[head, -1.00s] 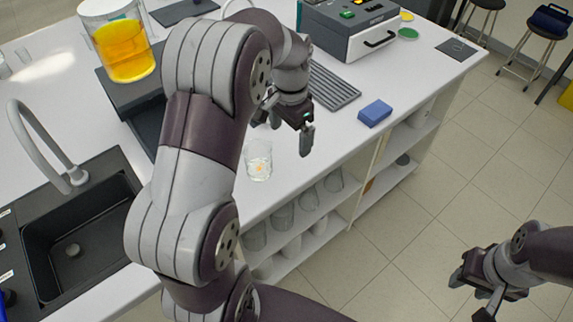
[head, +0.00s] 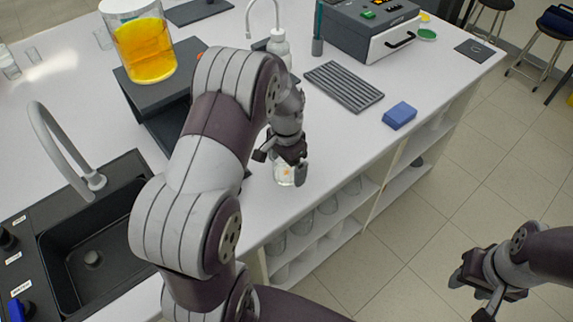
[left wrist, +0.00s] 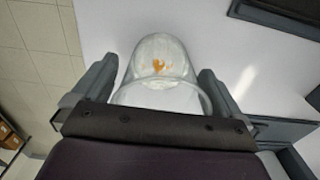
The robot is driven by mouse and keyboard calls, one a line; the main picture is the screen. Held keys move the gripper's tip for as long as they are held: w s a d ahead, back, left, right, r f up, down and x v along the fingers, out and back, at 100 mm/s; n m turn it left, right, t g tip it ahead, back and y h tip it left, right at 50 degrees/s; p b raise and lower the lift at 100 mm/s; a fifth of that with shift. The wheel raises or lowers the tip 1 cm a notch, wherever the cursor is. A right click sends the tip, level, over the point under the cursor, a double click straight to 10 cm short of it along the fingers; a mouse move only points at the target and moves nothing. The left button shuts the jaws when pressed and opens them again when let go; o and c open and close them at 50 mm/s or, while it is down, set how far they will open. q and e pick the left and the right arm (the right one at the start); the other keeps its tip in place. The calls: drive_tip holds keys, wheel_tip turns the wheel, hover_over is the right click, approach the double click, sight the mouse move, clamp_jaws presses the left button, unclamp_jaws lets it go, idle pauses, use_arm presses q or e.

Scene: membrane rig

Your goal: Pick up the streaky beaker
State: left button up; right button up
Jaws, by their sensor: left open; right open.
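The streaky beaker (head: 283,174) is clear glass with orange marks. It stands upright on the white counter near the front edge, and my left gripper partly hides it in the head view. In the left wrist view the beaker (left wrist: 160,66) lies between the two fingers, with its rim close to the palm. My left gripper (head: 281,164) is open around the beaker, and a gap shows beside the fingers in the wrist view. My right gripper (head: 473,293) is open and empty, out over the floor at the lower right.
A blue sponge-like block (head: 400,115) and a grey ridged mat (head: 343,87) lie to the right on the counter (head: 340,130). A large vessel of orange liquid (head: 146,52) stands on a dark stand. A black sink (head: 100,235) is at the left. Glassware stands on shelves below.

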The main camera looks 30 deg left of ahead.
use_arm(q)
drive_tip(key=shift+d, duration=0.1)
drive_tip(key=c, duration=1.1)
drive_tip(key=shift+o, duration=0.2)
drive_tip(key=shift+r, duration=0.15)
drive_tip(key=shift+r, duration=0.8)
wheel_tip(320, 180, up, 2)
drive_tip(key=shift+w+d+r+b, duration=0.15)
drive_tip(key=shift+r+b, duration=0.1)
drive_tip(key=shift+b, duration=0.15)
drive_tip(key=w+d+r+p, duration=0.4)
drive_tip(key=w+d+r, duration=0.2)
drive_tip(key=d, duration=0.2)
drive_tip(key=shift+w+d+r, duration=0.35)
drive_tip(key=shift+w, duration=0.05)
